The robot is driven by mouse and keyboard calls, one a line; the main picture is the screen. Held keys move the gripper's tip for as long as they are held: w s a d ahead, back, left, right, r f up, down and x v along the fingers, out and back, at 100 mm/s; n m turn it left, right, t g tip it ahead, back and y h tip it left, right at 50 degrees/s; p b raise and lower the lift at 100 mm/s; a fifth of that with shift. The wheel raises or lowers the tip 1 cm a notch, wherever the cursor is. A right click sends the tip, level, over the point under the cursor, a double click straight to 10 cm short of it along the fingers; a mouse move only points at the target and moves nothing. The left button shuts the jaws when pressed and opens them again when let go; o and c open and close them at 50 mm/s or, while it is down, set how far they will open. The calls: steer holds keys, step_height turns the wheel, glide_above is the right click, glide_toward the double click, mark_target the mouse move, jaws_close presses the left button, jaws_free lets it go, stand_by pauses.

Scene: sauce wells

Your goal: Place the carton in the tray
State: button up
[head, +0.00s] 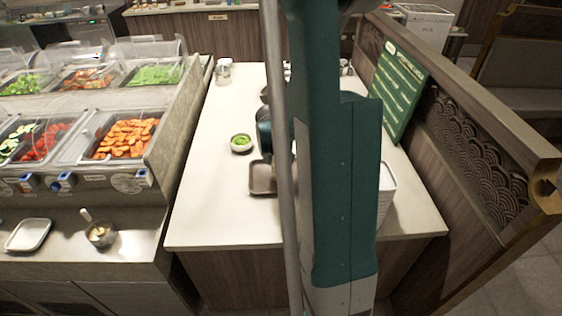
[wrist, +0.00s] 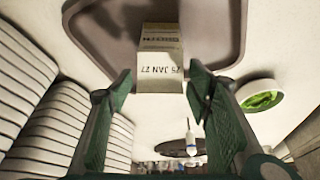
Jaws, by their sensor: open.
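The carton (wrist: 160,62) is a small pale box with a printed date label, seen in the wrist view. It appears to stand in the brown-grey tray (wrist: 88,30), inside its raised rim. My gripper (wrist: 159,85) is open, with its green fingers apart on either side of the carton's near end and a visible gap at each side. In the head view the tray (head: 262,178) shows on the counter left of my arm. My arm hides part of the tray, and I cannot make out the carton there.
A white ribbed container (head: 387,190) stands right of my arm. A green menu board (head: 400,90) leans at the right. The counter's left front is clear.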

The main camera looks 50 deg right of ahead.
mark_target(277, 168)
steer(key=shift+p+v, duration=0.4)
steer(key=shift+v, duration=3.75)
steer(key=shift+a, duration=0.1)
steer(key=shift+a, duration=0.1)
steer(key=a+r+n+t, duration=0.1)
steer(key=a+r+n, duration=0.1)
steer(key=a+r, duration=0.35)
steer(key=a+r+n+t+y, duration=0.1)
steer(key=a+r+n, duration=0.1)
steer(key=a, duration=0.6)
steer(key=a+r+n+t, duration=0.1)
steer(key=a+r+n, duration=0.1)
steer(key=a+r, duration=0.35)
steer(key=s+a+r+n+t+y, duration=0.1)
steer(key=s+a+r+n, duration=0.1)
steer(key=s+a, duration=0.4)
steer(key=s+a+r+n+t+y, duration=0.1)
steer(key=s+a+n, duration=0.4)
steer(key=a, duration=1.2)
steer(key=shift+s+r+n+t+y, duration=0.3)
steer(key=shift+s+r+y, duration=0.25)
steer(key=shift+s, duration=0.3)
